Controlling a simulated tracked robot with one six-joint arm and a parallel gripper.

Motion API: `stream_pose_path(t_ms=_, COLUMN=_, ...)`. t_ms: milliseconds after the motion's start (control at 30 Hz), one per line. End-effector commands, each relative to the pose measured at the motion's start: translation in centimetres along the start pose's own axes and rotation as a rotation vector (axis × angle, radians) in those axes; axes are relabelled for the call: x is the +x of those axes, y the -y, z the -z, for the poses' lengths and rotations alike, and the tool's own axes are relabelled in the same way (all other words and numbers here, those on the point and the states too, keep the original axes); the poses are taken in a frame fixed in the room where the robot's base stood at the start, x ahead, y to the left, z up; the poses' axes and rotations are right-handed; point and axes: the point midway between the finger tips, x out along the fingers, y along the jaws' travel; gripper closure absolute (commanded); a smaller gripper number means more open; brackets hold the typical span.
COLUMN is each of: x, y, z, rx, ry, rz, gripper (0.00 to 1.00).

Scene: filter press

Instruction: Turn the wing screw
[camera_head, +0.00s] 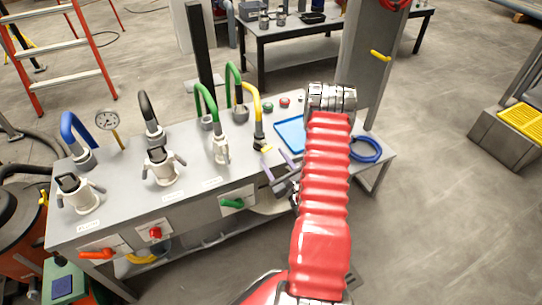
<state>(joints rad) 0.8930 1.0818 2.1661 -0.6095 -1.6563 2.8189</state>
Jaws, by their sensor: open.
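No part is clear enough to name as the wing screw with certainty. A small pale yellow piece (265,149) sits at the foot of the yellow hose (257,105), near the right part of the grey bench (190,190); it may be the wing screw. My gripper (275,157) is open, its two purple-grey fingers pointing at the bench top close to this piece. I cannot tell whether they touch it. I see nothing held. My red-sleeved arm hides part of the bench's right side.
The bench holds clamp fittings (163,166) with blue, black and green hoses, a gauge (107,120), and a blue tray (291,133). A blue ring (366,149) lies at the right end.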

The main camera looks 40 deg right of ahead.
Motion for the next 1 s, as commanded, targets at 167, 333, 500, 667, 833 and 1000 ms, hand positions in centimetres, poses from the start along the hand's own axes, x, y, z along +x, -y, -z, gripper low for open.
stream_pose_path(t_ms=167, x=-3.3, y=0.1, z=0.1, rx=0.003, ry=-0.003, rz=0.003, gripper=0.45)
stream_pose_path(t_ms=333, x=-6.2, y=0.1, z=0.2, rx=0.003, ry=-0.003, rz=0.003, gripper=0.45)
stream_pose_path(t_ms=500, x=-8.7, y=0.1, z=0.2, rx=0.003, ry=-0.003, rz=0.003, gripper=0.45)
stream_pose_path(t_ms=667, x=-10.1, y=0.0, z=0.2, rx=0.001, ry=-0.003, rz=0.001, gripper=0.45)
stream_pose_path(t_ms=833, x=-10.6, y=0.0, z=0.1, rx=0.002, ry=-0.001, rz=0.001, gripper=0.45)
stream_pose_path(t_ms=1000, x=-10.5, y=0.0, z=0.1, rx=0.001, ry=-0.001, rz=0.0, gripper=0.45)
